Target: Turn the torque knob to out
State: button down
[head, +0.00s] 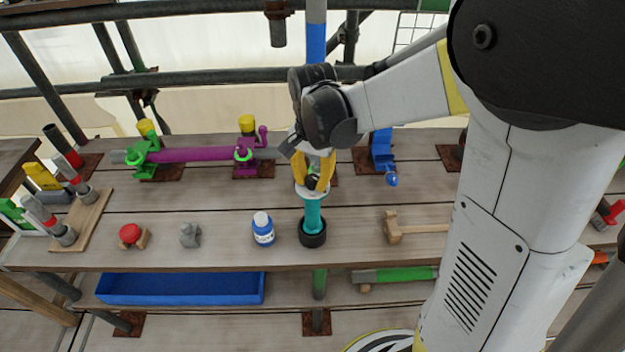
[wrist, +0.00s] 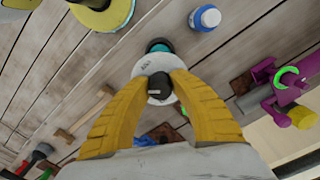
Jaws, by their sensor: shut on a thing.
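The torque knob appears to be the small black knob (wrist: 158,84) in the wrist view, with a short light mark on it. It sits on a white disc (wrist: 142,68) atop a teal post (head: 312,216) that stands upright in a black round base (head: 312,240). My gripper (head: 314,181) reaches down from above, its yellow fingers shut on the knob from both sides. The fingers (wrist: 160,76) also show in the wrist view and partly cover the disc. I cannot read any position label on the knob.
A blue-and-white bottle (head: 263,230) stands just left of the post. A wooden mallet (head: 393,227) lies to the right, a red-topped piece (head: 131,235) and a grey piece (head: 190,235) further left. A blue tray (head: 180,289) is below.

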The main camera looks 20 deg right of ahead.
aim_at(312, 177)
jog(key=m, duration=0.5)
jog(key=shift+m, duration=0.3)
jog(key=m, duration=0.4)
jog(key=shift+w+m, duration=0.1)
jog(key=shift+m, duration=0.3)
jog(key=c, duration=1.1)
grip_release()
notch_tip(312, 177, up, 12)
